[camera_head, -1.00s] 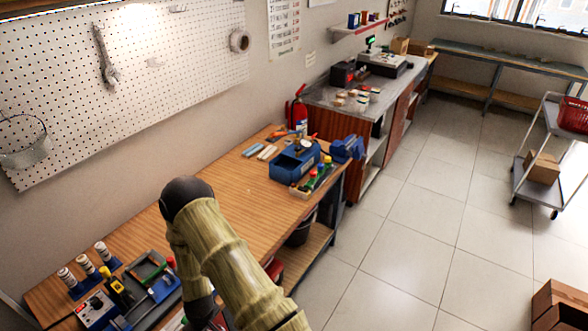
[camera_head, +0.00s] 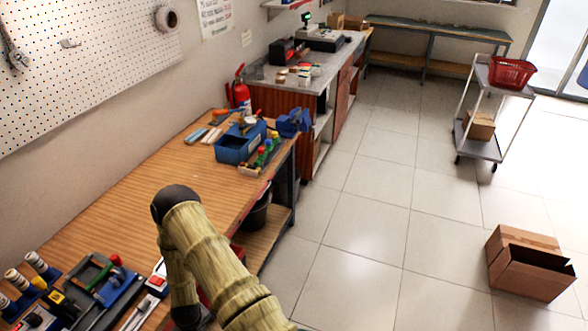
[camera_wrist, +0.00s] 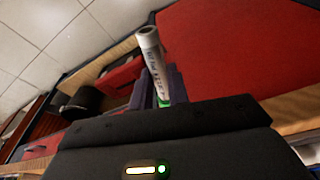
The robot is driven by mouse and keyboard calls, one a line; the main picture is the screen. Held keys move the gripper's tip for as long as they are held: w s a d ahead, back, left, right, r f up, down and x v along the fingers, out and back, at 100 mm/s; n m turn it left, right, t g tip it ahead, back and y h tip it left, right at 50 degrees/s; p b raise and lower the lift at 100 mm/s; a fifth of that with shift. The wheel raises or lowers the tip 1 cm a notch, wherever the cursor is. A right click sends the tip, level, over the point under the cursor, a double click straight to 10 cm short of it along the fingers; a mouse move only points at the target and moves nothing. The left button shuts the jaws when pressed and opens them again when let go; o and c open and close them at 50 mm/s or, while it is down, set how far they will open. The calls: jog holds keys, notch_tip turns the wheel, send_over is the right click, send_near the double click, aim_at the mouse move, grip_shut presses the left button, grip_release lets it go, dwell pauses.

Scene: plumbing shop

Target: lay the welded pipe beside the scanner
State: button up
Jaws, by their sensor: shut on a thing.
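In the wrist view, a whitish pipe (camera_wrist: 151,52) with dark lettering on its side stands up out of my gripper (camera_wrist: 164,90). The gripper's fingers are shut around its lower part, and the pipe's open round end points away from the wrist. In the head view my arm hangs over the front of the wooden workbench (camera_head: 135,178); the gripper and the pipe are hidden there. A small device with a green-lit display (camera_head: 306,18) stands on the far counter (camera_head: 275,87); I cannot tell whether it is the scanner.
A blue tote (camera_head: 238,147) and a blue vise (camera_head: 293,122) are at the bench's far end. Tools and an open tray (camera_head: 100,283) crowd the near end; the middle is clear. A cart (camera_head: 485,147) and cardboard box (camera_head: 525,270) stand on open floor at right.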

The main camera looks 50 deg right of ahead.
notch_tip(320, 180, down, 6)
jog(key=b, duration=0.4)
